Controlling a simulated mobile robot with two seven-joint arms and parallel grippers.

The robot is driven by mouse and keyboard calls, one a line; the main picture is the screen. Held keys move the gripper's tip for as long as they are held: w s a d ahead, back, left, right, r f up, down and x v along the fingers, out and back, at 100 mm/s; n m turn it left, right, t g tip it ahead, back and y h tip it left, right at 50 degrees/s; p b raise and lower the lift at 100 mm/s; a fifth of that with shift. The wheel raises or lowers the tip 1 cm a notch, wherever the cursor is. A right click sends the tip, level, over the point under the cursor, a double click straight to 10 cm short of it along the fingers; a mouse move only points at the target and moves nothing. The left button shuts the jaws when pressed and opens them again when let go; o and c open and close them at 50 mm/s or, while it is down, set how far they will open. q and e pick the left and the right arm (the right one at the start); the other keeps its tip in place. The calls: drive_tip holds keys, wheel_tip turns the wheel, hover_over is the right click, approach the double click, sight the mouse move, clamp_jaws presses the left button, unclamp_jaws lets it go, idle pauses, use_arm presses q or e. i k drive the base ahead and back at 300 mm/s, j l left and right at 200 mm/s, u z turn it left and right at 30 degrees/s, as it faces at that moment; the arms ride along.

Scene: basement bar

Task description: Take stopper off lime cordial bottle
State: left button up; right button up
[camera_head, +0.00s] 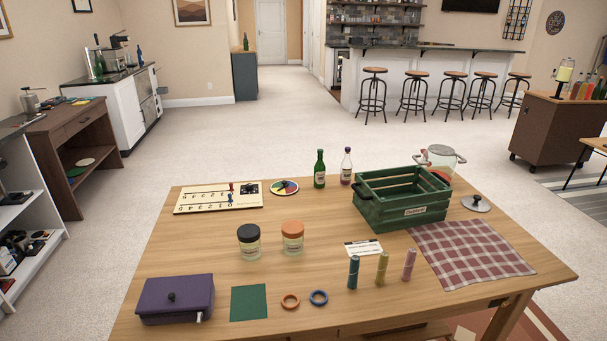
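A dark green bottle (319,171) with a pale label stands upright at the back of the wooden table. It is probably the lime cordial bottle, but its label is too small to read. Its top (320,152) looks closed, though a separate stopper cannot be made out clearly. A second bottle (346,169), clear with purple-pink contents and a dark top, stands upright just to its right, apart from it. Neither of my grippers is in view.
A green slatted crate (405,216) stands right of the bottles, with a glass jar behind it. A round multicoloured disc (284,187) and a board (219,196) lie to the left. Two lidded jars (292,244) stand in front. The tabletop just before the bottles is clear.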

sight(320, 169)
drive_tip(key=j+u, duration=0.3)
drive_tip(key=u, duration=0.25)
drive_tip(key=i+j+u, duration=0.15)
drive_tip(key=j+u, duration=0.2)
drive_tip(key=i+j+u, duration=0.2)
drive_tip(key=j+u, duration=0.2)
drive_tip(key=j, duration=0.15)
drive_tip(key=i+j+u, duration=0.55)
drive_tip(key=j+u, duration=0.2)
drive_tip(key=i+j+z, duration=0.15)
drive_tip(key=i, duration=0.4)
drive_tip(key=i+j+z, duration=0.15)
drive_tip(key=i+j, duration=0.2)
drive_tip(key=i, duration=0.15)
drive_tip(key=i+l+z, duration=0.1)
drive_tip(key=i+z, duration=0.95)
drive_tip(key=i+j+z, duration=0.1)
drive_tip(key=i+z, duration=0.25)
drive_tip(key=i, duration=0.95)
drive_tip(key=i+z, duration=0.1)
drive_tip(key=i, duration=0.6)
drive_tip(key=i+j, duration=0.1)
drive_tip(key=i, duration=0.6)
drive_tip(key=i+z, duration=0.5)
drive_tip(key=i+j+z, duration=0.1)
drive_tip(key=i+z, duration=0.35)
drive_tip(key=i, duration=0.15)
